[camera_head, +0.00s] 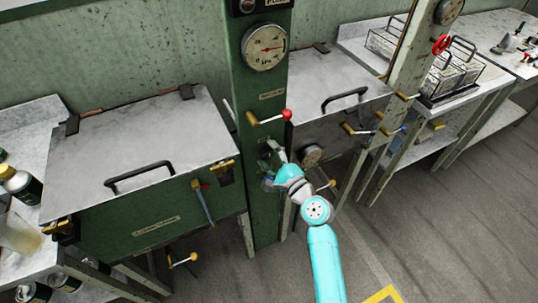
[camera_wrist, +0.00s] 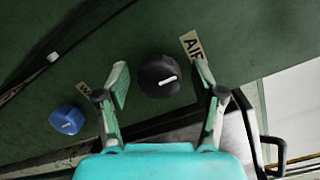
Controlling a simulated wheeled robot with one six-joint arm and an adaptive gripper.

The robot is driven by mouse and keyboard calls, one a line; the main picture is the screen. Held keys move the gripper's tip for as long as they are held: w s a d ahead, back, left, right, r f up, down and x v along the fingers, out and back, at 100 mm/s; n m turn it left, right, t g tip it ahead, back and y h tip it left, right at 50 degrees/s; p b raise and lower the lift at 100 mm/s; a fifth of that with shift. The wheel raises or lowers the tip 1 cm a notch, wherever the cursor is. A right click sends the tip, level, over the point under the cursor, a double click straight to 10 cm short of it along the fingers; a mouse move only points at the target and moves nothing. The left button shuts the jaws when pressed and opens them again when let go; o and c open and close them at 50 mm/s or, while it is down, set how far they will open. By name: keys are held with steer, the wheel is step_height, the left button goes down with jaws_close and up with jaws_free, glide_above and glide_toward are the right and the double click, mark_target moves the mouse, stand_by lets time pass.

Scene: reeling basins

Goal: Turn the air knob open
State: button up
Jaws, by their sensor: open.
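The air knob (camera_wrist: 158,76) is a round black knob with a white pointer line, on the green panel beside a label reading "AIR" (camera_wrist: 191,44). In the wrist view its pointer lies nearly level, tilted slightly up to the right. My gripper (camera_wrist: 162,84) is open, with one finger to each side of the knob and gaps between. Whether the fingertips reach around the knob's depth I cannot tell. In the head view my gripper (camera_head: 271,161) is at the green column (camera_head: 258,105); I cannot make out the air knob there.
A blue knob (camera_wrist: 67,120) sits to the left on the same panel. Above my gripper are a red-balled lever (camera_head: 286,115) and a pressure gauge (camera_head: 265,47). Lidded basins stand left (camera_head: 140,135) and right (camera_head: 325,80) of the column. The floor at right is open.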

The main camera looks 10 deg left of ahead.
steer(key=c, duration=1.1)
steer(key=shift+c, duration=0.2)
steer(key=shift+n, duration=0.3)
steer(key=n, duration=0.4)
steer(key=shift+g, duration=0.3)
steer(key=n+h, duration=0.1)
steer(key=n, duration=0.3)
steer(key=shift+s+a, duration=0.1)
steer(key=n+h, duration=0.1)
steer(key=n, duration=0.3)
steer(key=shift+f+n+h, duration=0.1)
steer(key=shift+n+h, duration=0.4)
steer(key=shift+n, duration=1.3)
